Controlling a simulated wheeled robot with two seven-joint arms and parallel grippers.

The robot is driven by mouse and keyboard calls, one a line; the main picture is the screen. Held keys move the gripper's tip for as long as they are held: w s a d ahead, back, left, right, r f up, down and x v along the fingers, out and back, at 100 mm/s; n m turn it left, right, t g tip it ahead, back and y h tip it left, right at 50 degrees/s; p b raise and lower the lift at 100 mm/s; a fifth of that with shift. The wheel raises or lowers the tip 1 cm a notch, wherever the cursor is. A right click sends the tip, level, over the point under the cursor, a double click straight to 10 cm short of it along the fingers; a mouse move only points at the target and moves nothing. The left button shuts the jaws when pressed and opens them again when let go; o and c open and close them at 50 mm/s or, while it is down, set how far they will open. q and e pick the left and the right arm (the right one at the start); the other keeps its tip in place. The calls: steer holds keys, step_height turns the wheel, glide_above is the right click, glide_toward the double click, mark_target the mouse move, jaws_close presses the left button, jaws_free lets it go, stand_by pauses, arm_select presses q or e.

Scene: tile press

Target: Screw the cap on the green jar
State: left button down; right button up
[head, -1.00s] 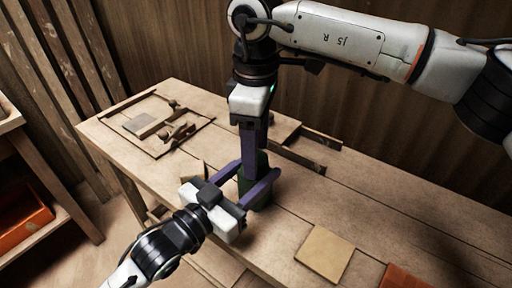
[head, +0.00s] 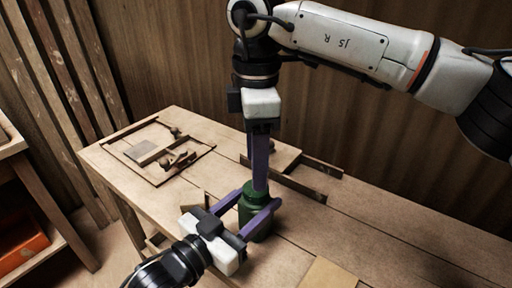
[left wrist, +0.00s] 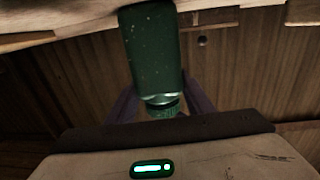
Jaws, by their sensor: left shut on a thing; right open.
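The green jar (head: 252,220) stands upright on the wooden bench. My left gripper (head: 260,199) is shut around its body, one finger on each side. In the left wrist view the jar (left wrist: 155,50) appears upside down, with a ribbed green cap (left wrist: 163,108) at its mouth end and a pale band between cap and body. I cannot tell how tight the cap sits. My right gripper (head: 259,186) is open, pointing down with its fingertips at the jar's top. Its fingers overlap in the head view, and they hide part of the jar's top.
A framed board with small wooden parts (head: 160,150) lies at the bench's left end. A raised wooden block and dark rails (head: 300,175) lie behind the jar. A pale square tile (head: 328,275) is at the front. The bench (head: 400,230) is clear to the right.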

steer(key=n, duration=0.4)
steer(key=shift+r, duration=0.2)
steer(key=n, duration=0.5)
steer(key=shift+r, duration=0.2)
steer(key=n, duration=0.4)
steer(key=shift+r, duration=0.15)
steer(key=n, duration=0.4)
steer(key=shift+r+n, duration=0.2)
steer(key=shift+n, duration=0.1)
steer(key=n, duration=0.4)
steer(key=shift+a+r, duration=0.1)
steer(key=shift+r, duration=0.05)
steer(key=n, duration=0.4)
steer(key=shift+r+n, duration=0.2)
steer(key=shift+n, duration=0.2)
steer(key=n, duration=0.4)
steer(key=shift+r, duration=0.1)
steer(key=n, duration=0.5)
steer(key=shift+r+n, duration=0.25)
steer(key=shift+n, duration=0.15)
